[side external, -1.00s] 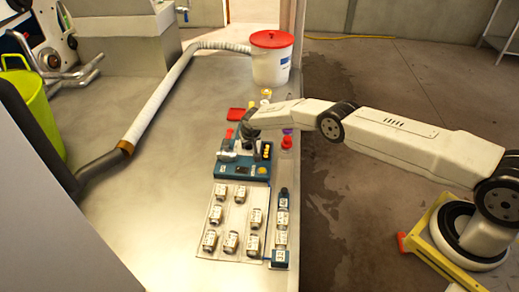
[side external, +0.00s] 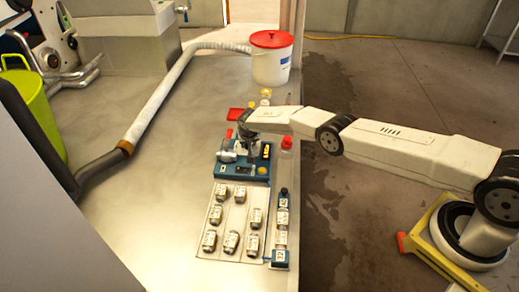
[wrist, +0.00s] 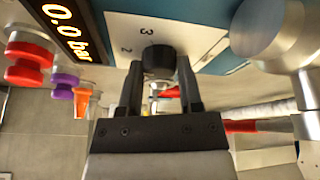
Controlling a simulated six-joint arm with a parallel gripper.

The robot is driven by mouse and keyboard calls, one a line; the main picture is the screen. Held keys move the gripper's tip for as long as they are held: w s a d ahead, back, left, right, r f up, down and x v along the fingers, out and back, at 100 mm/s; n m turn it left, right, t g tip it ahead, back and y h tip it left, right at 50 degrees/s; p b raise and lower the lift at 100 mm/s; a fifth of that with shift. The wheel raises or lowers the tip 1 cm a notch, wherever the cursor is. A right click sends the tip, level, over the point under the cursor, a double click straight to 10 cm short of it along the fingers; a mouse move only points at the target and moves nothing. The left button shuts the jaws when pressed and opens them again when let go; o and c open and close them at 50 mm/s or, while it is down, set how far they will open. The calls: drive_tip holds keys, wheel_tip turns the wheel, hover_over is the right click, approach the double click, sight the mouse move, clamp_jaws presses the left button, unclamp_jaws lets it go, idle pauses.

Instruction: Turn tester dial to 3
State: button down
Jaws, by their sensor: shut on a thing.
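The blue tester (side external: 232,169) lies on the metal bench in the side view, with my gripper (side external: 249,140) reaching down onto it. In the wrist view, the black dial (wrist: 159,58) stands on a white plate printed with a 3 and a 2 (wrist: 133,33). My gripper (wrist: 160,72) is shut on the dial, one finger on each side. The dial's pointer mark cannot be made out, so its setting is unclear. The display (wrist: 67,25) beside the plate reads 0.0 bar.
Several small jars (side external: 231,242) lie on a pale sheet in front of the tester. A red-capped bottle (side external: 286,150) stands to its right, near the bench edge. A white bucket with red lid (side external: 271,62) stands behind.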

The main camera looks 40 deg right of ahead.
drive_tip(key=shift+c, duration=1.3)
unclamp_jaws()
drive_tip(key=shift+a+r, duration=0.1)
drive_tip(key=shift+r, duration=0.25)
drive_tip(key=shift+r, duration=0.15)
drive_tip(key=v, duration=0.7)
drive_tip(key=shift+s, duration=0.15)
